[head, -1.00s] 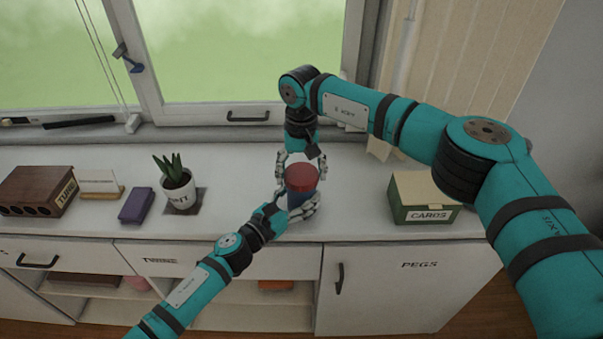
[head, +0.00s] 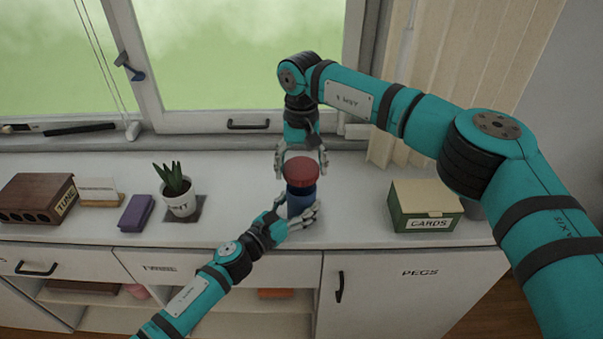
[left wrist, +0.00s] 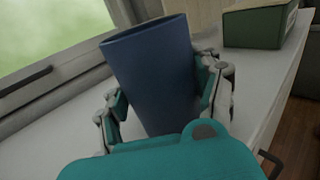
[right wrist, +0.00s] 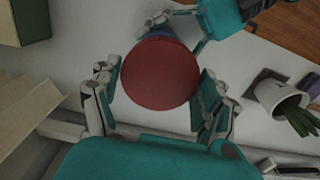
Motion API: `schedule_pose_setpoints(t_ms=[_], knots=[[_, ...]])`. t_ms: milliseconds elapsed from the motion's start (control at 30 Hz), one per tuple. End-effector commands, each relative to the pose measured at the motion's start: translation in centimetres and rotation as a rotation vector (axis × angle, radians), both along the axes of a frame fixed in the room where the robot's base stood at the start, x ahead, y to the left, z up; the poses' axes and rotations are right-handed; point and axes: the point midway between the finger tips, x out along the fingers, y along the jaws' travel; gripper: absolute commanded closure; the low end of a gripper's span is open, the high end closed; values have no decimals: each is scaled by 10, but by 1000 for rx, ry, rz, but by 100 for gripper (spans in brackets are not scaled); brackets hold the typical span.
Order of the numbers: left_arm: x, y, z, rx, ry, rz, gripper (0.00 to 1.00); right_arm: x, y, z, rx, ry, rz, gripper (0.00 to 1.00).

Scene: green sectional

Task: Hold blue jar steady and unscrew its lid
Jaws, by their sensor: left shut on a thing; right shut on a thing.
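The blue jar (head: 301,203) is upright over the counter near its front edge. My left gripper (head: 299,211) is shut around its sides from the front. In the left wrist view the jar (left wrist: 155,75) shows a bare top rim with no lid on it. The red lid (head: 301,170) is just above the jar, in line with it. My right gripper (head: 302,167) is shut on the lid from behind and above. In the right wrist view the lid (right wrist: 160,73) sits between the fingers and hides most of the jar (right wrist: 157,32).
A green box marked cards (head: 424,208) stands to the right on the white counter (head: 350,220). A potted plant (head: 179,196), a purple block (head: 136,213) and a brown box (head: 35,198) stand to the left. The window is behind.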

Motion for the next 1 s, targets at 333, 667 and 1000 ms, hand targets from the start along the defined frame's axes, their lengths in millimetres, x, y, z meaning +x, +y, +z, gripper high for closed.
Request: schedule_pose_setpoints(t_ms=[333, 667, 1000], knots=[[0, 0, 0, 0, 0, 1, 30, 0, 0, 11, 0, 2, 0, 61], [0, 0, 0, 0, 0, 0, 6, 0, 0, 11, 0, 2, 0, 61], [-16, 15, -1, 2, 1, 1, 6, 0, 0, 10, 0, 2, 0, 62]])
